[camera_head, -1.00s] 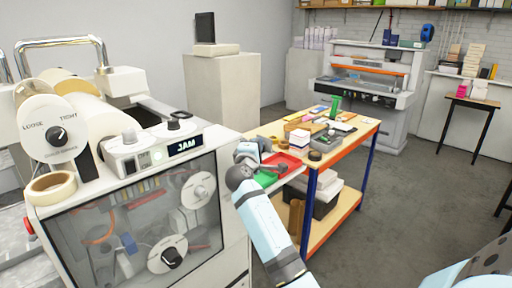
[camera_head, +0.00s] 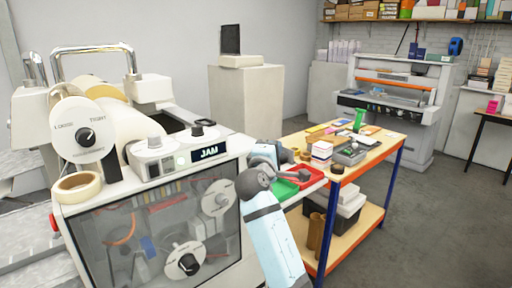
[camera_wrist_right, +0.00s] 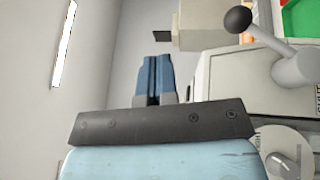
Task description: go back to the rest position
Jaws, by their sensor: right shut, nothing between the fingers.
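My right arm rises from the bottom middle of the head view. Its gripper (camera_head: 264,153) is partly hidden behind its own dark wrist, beside the right side of the white machine (camera_head: 235,228). In the right wrist view the two blue fingers (camera_wrist_right: 154,60) are together with nothing between them. A wall and a pale block show beyond them. A grey lever with a black ball knob (camera_wrist_right: 238,20) is to the right of the fingers, apart from them. My left gripper is not in view.
The machine's display (camera_head: 209,152) reads JAM. Green (camera_head: 284,188) and red (camera_head: 309,177) trays sit close to the right arm. A wooden workbench (camera_head: 376,156) with several items stands to the right. Grey floor is open beyond it.

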